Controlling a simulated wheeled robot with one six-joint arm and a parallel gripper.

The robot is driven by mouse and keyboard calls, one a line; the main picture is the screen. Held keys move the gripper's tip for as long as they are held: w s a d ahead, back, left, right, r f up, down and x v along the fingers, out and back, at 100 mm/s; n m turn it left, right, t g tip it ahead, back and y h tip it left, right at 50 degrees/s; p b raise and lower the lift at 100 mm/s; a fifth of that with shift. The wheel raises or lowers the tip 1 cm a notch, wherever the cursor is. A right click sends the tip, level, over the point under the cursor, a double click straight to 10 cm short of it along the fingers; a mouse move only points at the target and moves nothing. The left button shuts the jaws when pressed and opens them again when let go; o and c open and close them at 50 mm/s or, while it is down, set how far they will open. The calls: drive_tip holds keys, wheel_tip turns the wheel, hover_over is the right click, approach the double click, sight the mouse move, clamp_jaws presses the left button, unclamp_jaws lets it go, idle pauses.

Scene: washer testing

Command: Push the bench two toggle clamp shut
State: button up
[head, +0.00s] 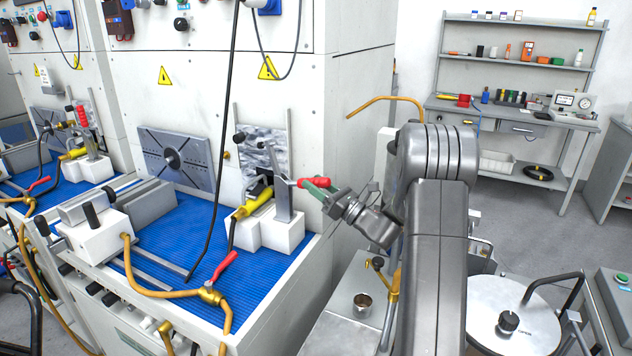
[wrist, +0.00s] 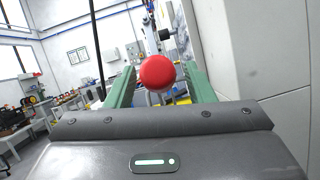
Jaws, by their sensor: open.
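The toggle clamp stands on a white block (head: 284,232) at the right end of the nearer bench's blue mat. Its grey metal arm (head: 283,200) stands upright, and its red handle (head: 314,182) sticks out sideways to the right. My gripper (head: 318,192) has green fingers and is at the handle's outer end. In the wrist view, the handle's round red end (wrist: 157,72) shows end-on between the two open fingers. I cannot tell whether a finger touches it. The rest of the handle is hidden behind its red end there.
A yellow-sleeved fitting (head: 254,203) and a black hose lie left of the clamp. A red-handled valve (head: 226,266) sits at the bench's front. The white machine wall (head: 359,100) rises behind. A similar red-handled clamp (head: 82,117) is on the farther bench.

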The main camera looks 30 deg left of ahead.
drive_tip(key=shift+a+r, duration=0.15)
drive_tip(key=shift+a, duration=0.25)
clamp_jaws()
drive_tip(key=shift+r, duration=0.15)
